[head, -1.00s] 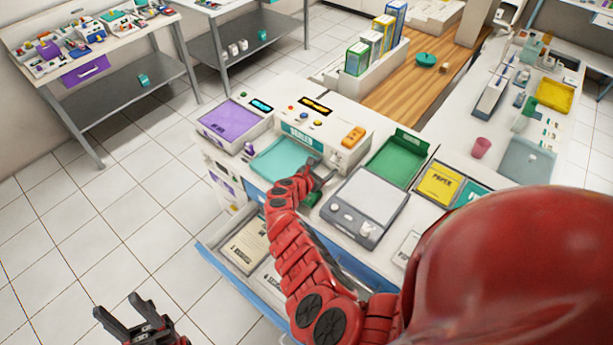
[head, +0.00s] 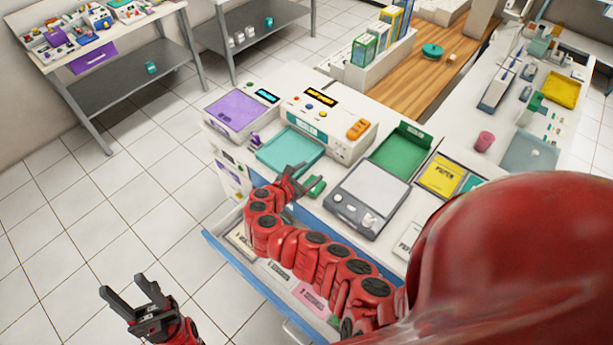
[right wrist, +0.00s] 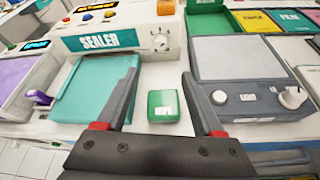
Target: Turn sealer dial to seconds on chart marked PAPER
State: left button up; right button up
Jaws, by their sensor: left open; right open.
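The sealer (head: 325,119) is a white box with a teal SEALER label, behind a teal tray (head: 289,150). Its white dial (right wrist: 160,42) is at the right of its front face in the right wrist view; the pointer's setting is too small to read. My right gripper (head: 293,181) is open and empty, in front of the sealer. In the right wrist view its fingers (right wrist: 158,76) point toward the sealer front, apart from the dial. A yellow PAPER tile (head: 443,174) lies right of the green tray. I cannot make out a seconds chart. My left gripper (head: 131,300) is open over the floor.
A small green box (right wrist: 164,106) sits between the teal tray and a grey LIGHT unit (right wrist: 245,75). A blue-fronted drawer (head: 247,277) stands open below my right arm, with papers inside. A green tray (head: 397,153) and purple-topped unit (head: 236,110) flank the sealer.

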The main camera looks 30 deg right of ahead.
jog(key=shift+s+a+r, duration=0.25)
jog(key=shift+s+a, duration=0.1)
jog(key=shift+a, duration=0.2)
jog(key=shift+f, duration=0.1)
